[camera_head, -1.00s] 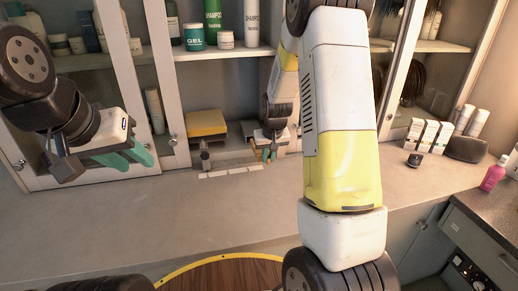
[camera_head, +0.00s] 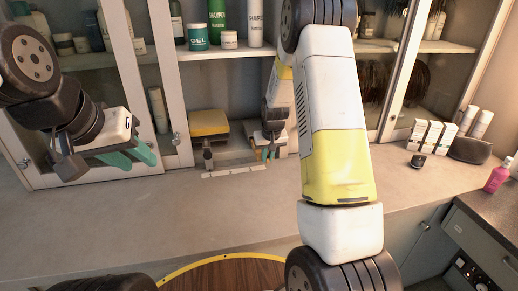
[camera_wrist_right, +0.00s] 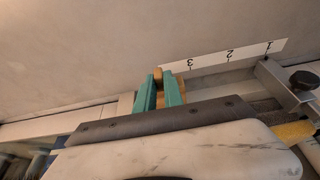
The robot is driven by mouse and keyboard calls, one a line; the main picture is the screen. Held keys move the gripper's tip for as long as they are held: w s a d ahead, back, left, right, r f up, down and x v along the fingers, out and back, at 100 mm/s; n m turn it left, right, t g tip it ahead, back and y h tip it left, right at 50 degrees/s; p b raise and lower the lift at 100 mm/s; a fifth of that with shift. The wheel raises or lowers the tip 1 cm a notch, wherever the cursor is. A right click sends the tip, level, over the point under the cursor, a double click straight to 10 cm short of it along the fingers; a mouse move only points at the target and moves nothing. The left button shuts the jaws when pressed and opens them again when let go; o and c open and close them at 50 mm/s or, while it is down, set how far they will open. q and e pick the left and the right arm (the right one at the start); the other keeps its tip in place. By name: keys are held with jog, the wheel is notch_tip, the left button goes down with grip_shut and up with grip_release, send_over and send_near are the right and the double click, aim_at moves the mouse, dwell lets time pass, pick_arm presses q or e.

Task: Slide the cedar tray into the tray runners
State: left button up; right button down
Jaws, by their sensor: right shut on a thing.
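My right gripper (camera_head: 267,153) reaches down to the cabinet's open bottom bay. In the right wrist view its teal fingers (camera_wrist_right: 160,93) are shut on a tan wooden piece (camera_wrist_right: 158,75), which looks like the cedar tray's handle or front. Most of the tray is hidden behind the fingers and the dark wrist edge, so how far it sits in the runners cannot be told. A strip marked 1, 2, 3 (camera_wrist_right: 229,56) lies on the counter beside it. My left gripper (camera_head: 138,159) is open and empty in front of the left cabinet door.
A yellow-topped block (camera_head: 209,122) stands in the bay left of my right gripper. A metal bracket with a black knob (camera_wrist_right: 303,80) is close by in the wrist view. White boxes (camera_head: 425,135) and a pink bottle (camera_head: 497,175) are at right. The counter's middle (camera_head: 200,215) is clear.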

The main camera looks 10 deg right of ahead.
jog(key=shift+w, duration=0.1)
dwell(0.3)
jog(key=shift+w+a, duration=0.15)
jog(key=shift+w, duration=3.4)
jog(key=shift+w+a, duration=0.1)
jog(key=shift+w, duration=3.45)
jog(key=c, duration=1.4)
grip_release()
jog(key=shift+o, duration=0.5)
jog(key=shift+f, duration=0.1)
jog(key=shift+v, duration=3.55)
